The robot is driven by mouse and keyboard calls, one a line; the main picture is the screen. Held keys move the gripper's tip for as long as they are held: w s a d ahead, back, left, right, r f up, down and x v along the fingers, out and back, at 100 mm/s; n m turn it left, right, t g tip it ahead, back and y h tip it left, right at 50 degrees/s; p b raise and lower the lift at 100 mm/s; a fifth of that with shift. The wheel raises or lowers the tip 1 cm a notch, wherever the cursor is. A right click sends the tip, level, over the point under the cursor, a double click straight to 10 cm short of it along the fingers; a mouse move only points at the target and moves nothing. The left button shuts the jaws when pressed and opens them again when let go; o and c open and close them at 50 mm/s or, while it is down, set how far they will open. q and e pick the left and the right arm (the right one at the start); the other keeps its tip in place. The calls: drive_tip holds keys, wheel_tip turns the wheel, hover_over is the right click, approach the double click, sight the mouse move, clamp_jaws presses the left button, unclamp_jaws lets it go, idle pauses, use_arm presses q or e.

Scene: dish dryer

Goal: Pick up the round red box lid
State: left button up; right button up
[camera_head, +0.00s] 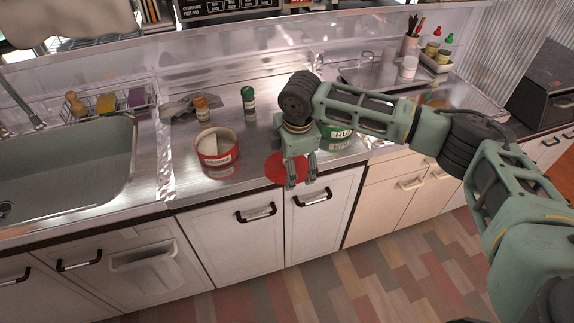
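The round red lid (273,169) lies at the front edge of the metal counter, partly hidden behind my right gripper. My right gripper (301,174) comes from the right and points down over the lid's right part. Its two fingers are apart, with red showing behind and between them. I cannot tell whether a finger touches the lid. An open round red box (217,158) with a white label and pale contents stands to the left of the lid. My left gripper is not in view.
A green round box (338,144) stands behind my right forearm, partly hidden. Two small bottles, orange-capped (202,108) and green-capped (248,100), stand behind the red box. A sink (70,165) is at left. A tray (375,75) and cups are at the back right.

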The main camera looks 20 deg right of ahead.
drive_tip(key=shift+w+f, duration=0.15)
drive_tip(key=shift+f, duration=0.75)
drive_tip(key=shift+c, duration=0.3)
drive_tip(key=c, duration=0.8)
